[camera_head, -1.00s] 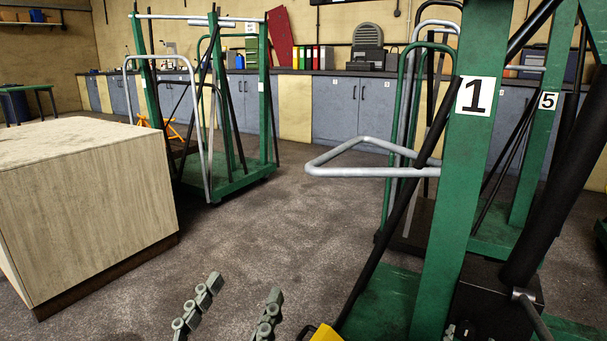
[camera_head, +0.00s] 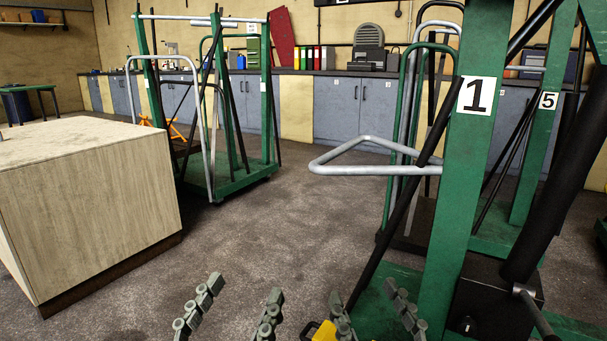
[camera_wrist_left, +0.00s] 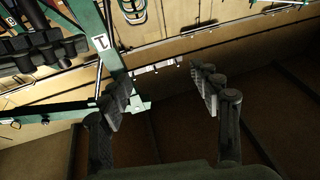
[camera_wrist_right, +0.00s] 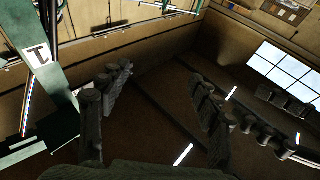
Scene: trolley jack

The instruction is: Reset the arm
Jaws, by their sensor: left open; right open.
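My left gripper (camera_head: 245,288) is open and empty at the bottom of the head view, its two grey segmented fingers pointing up and apart. My right gripper (camera_head: 363,291) is open and empty to its right, in front of the green post with the number 1. Both also show open in their own wrist views, left (camera_wrist_left: 160,77) and right (camera_wrist_right: 160,73), with nothing between the fingers. A yellow part (camera_head: 324,333) shows between the grippers at the bottom edge, mostly cut off. I cannot make out a trolley jack as a whole.
The green frame's post marked 1 (camera_head: 453,200), with a grey looped handle (camera_head: 370,170) and black bars, stands close at the right. A pale wooden block (camera_head: 90,210) is at the left. A green trolley (camera_head: 235,180) stands behind. The floor (camera_head: 270,235) between them is clear.

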